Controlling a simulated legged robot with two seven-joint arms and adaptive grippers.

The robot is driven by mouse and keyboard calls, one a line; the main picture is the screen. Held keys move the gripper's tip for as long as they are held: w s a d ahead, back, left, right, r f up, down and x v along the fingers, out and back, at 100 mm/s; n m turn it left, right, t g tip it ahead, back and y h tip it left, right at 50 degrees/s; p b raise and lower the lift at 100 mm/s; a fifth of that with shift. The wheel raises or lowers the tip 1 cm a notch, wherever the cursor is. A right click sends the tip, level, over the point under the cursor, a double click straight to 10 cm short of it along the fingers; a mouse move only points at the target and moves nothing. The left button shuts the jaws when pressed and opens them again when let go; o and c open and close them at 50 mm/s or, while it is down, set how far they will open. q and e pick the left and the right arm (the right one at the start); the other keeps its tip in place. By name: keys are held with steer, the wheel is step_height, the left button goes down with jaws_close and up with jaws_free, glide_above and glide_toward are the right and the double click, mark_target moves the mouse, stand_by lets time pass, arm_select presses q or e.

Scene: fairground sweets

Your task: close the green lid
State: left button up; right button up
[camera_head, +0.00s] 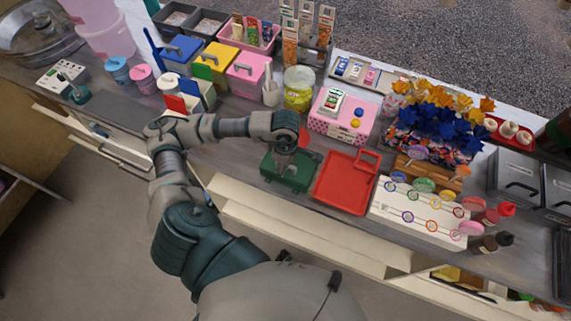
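A dark green box or lid (272,172) sits near the front edge of the counter, just left of a red tray (331,195). It is partly covered by my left gripper (286,162), which points down onto it from above. I cannot tell from this view whether the green lid is open or shut, or whether the gripper touches it. The fingers are small and partly hidden, so their opening is unclear. My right gripper is not in view.
Blue, yellow and pink (246,74) lidded boxes stand at the back left. A pink box (342,116) and a yellow jar (298,89) stand behind the gripper. A white rack with coloured rings (388,212) lies to the right of the red tray.

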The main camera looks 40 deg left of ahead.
arm_select(q)
step_height(320, 180, up, 5)
steer(key=shift+r+p, duration=0.1)
steer(key=shift+p, duration=1.15)
step_height(320, 180, up, 8)
steer(key=p, duration=0.4)
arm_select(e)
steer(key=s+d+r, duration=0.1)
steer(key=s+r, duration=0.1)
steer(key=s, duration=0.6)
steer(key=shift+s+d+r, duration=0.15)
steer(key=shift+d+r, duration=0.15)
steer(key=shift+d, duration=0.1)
